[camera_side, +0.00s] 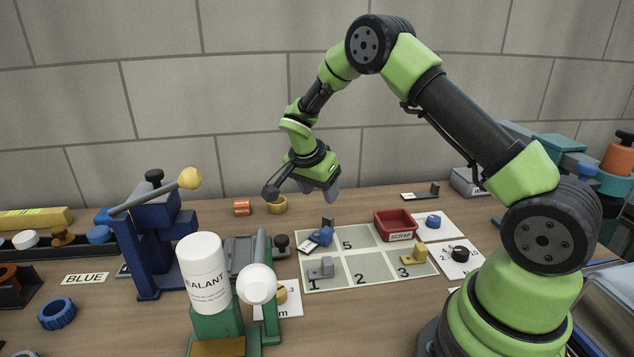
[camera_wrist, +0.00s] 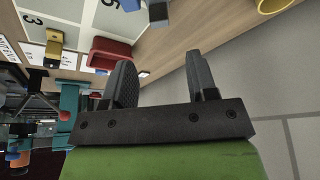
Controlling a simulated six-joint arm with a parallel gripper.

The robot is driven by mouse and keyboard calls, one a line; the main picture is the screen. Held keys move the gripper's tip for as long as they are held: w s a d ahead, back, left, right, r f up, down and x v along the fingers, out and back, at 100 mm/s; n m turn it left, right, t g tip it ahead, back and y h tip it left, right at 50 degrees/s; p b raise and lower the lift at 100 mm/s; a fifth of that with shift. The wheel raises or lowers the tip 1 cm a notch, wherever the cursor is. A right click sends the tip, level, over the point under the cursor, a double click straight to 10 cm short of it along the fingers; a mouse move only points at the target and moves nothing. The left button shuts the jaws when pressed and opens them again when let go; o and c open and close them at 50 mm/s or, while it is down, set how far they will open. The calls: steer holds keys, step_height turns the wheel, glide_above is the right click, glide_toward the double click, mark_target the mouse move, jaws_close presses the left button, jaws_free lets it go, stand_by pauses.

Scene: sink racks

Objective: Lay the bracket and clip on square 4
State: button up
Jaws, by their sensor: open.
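A numbered board (camera_side: 356,268) lies on the table, with 1, 2, 3 and 5 readable. A grey L-shaped bracket (camera_side: 322,268) sits on square 1. A yellow bracket (camera_side: 414,255) is on square 3; it also shows in the wrist view (camera_wrist: 53,47). A blue piece (camera_side: 322,237) lies on the back left square, whose number is hidden, with a dark upright piece (camera_side: 328,222) beside or on it. I cannot tell which piece is the clip. My gripper (camera_wrist: 160,60) is open and empty, raised above and behind the board's back left; the side view shows it too (camera_side: 315,188).
A red scrap tray (camera_side: 394,225) stands at the board's back right. A blue stand with a lever (camera_side: 155,235), a sealant bottle (camera_side: 203,275) and a green fixture (camera_side: 262,290) crowd the left. A yellow ring (camera_side: 277,205) is near the wall. Squares 2 and 5 look clear.

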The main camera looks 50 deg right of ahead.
steer(key=s+a+r+n+t+y, duration=0.1)
steer(key=s+a+r+n+t, duration=0.15)
steer(key=s+a+r, duration=0.4)
steer(key=s+a+r+n+t+y, duration=0.1)
steer(key=s+a+r+n+y, duration=0.2)
steer(key=r, duration=0.7)
steer(key=s+a+r+n+t+y, duration=0.1)
steer(key=s+a+r+n+t, duration=0.1)
steer(key=s, duration=0.4)
steer(key=s+a+r+n+t+y, duration=0.1)
steer(key=s+a+n, duration=0.4)
steer(key=s+n, duration=0.1)
steer(key=shift+s+r+t, duration=0.35)
steer(key=shift+s+r, duration=0.05)
steer(key=shift+s, duration=0.1)
steer(key=shift+n, duration=0.25)
